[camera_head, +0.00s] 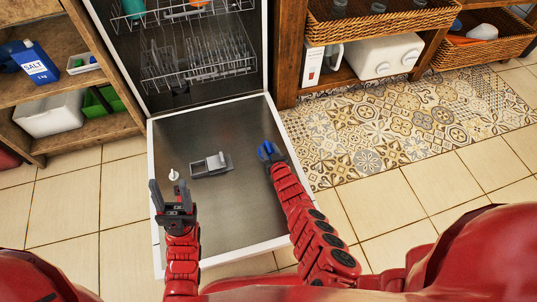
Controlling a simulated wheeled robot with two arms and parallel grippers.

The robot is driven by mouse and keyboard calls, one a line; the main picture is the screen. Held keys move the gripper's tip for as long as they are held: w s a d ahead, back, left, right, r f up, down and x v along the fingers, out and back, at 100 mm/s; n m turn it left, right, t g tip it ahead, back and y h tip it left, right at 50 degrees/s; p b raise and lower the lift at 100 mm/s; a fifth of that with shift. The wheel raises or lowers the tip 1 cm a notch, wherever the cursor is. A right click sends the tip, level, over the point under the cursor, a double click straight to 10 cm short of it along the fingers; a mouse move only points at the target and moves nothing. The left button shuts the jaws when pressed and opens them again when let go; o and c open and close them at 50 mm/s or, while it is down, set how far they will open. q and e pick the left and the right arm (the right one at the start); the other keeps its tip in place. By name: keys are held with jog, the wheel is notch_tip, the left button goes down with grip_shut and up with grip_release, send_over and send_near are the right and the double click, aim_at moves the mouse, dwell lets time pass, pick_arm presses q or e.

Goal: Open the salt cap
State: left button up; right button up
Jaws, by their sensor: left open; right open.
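My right gripper (269,150) is over the right side of the door. A blue shape shows at its tip, and I cannot tell whether it is part of the gripper or a separate thing.
The dishwasher door (235,215) lies open, with a grey dispenser (211,165) on it. Racks (198,63) sit inside the dishwasher. A white bin (50,113) and a green container (102,100) stand on the lower left shelf. A patterned rug (400,125) lies on the right.

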jog(key=shift+w+a+f+b, duration=0.15)
jog(key=shift+w+f+b, duration=0.1)
jog(key=shift+w+b, duration=0.35)
grip_shut()
dwell(1.2)
